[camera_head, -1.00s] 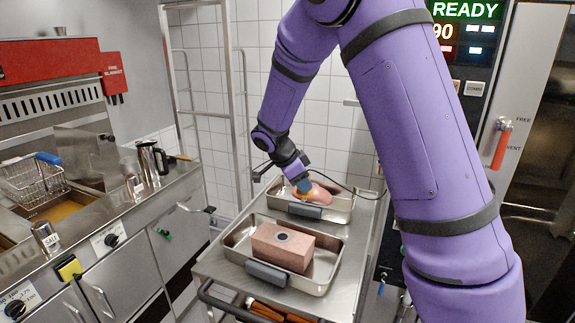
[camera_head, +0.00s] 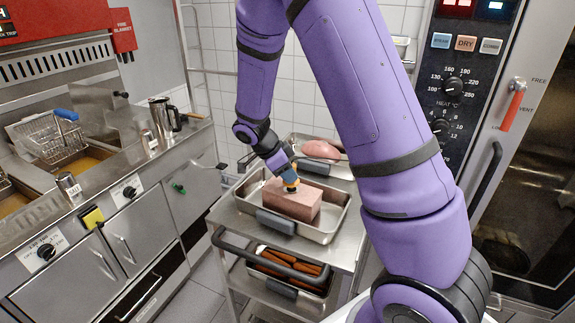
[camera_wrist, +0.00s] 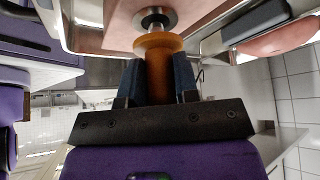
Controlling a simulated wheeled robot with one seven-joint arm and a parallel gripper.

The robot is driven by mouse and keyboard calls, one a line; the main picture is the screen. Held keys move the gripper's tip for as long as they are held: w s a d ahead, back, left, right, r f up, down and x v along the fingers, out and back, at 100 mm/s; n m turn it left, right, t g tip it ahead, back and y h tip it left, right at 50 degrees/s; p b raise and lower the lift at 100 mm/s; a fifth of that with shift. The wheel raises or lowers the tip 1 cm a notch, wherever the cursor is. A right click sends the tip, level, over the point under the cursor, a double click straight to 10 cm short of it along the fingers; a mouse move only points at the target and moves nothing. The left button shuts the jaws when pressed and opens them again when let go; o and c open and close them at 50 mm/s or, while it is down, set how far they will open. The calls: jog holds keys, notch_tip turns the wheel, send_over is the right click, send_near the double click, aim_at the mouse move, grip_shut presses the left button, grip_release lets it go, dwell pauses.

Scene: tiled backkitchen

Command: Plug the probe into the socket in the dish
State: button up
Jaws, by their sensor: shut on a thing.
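My gripper (camera_head: 289,179) is shut on the orange probe (camera_wrist: 158,65), its two dark fingers on either side of the handle. In the wrist view the probe's short metal tip (camera_wrist: 152,32) points at the ringed socket (camera_wrist: 155,18) in the pink block (camera_wrist: 104,20). The tip overlaps the ring; I cannot tell how deep it sits. In the head view the pink block (camera_head: 303,207) lies in the front metal dish (camera_head: 329,231), and my gripper with the probe covers most of the socket.
A second dish behind holds a rounded pink piece of meat (camera_head: 320,150). Both stand on a steel trolley (camera_head: 345,255); its lower shelf has a tray of brown sausages (camera_head: 290,262). Fryers (camera_head: 70,165) stand at left, an oven (camera_head: 520,190) at right.

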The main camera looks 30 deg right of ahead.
jog(key=shift+f, duration=0.65)
jog(key=shift+f, duration=0.6)
dwell(1.2)
jog(key=o, duration=0.6)
jog(key=shift+d, duration=0.1)
jog(key=shift+o, duration=0.2)
jog(key=v, duration=1.1)
dwell(0.7)
